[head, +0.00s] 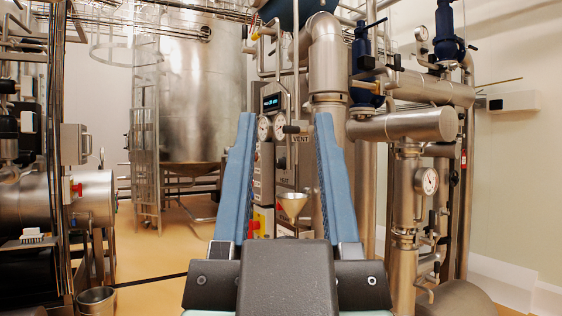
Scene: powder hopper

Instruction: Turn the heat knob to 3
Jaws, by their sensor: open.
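A grey control panel (263,185) stands ahead, between the fingers in the head view. It has a small lit display (271,102) and round gauges. A lettered plate that seems to read HEAT (284,181) sits low on it, just above a metal funnel (292,204). I cannot make out the heat knob or its setting; the funnel covers part of that area. My gripper (285,116) is open and empty. Its two blue fingers point at the panel, one on each side of it, and appear apart from it.
A dark handle (291,129) sits by the VENT label. A red and yellow switch (256,222) is low on the panel. Thick pipes (405,125) with valves crowd the right. A large steel tank (192,95) stands behind. A bucket (96,300) is on the floor at left.

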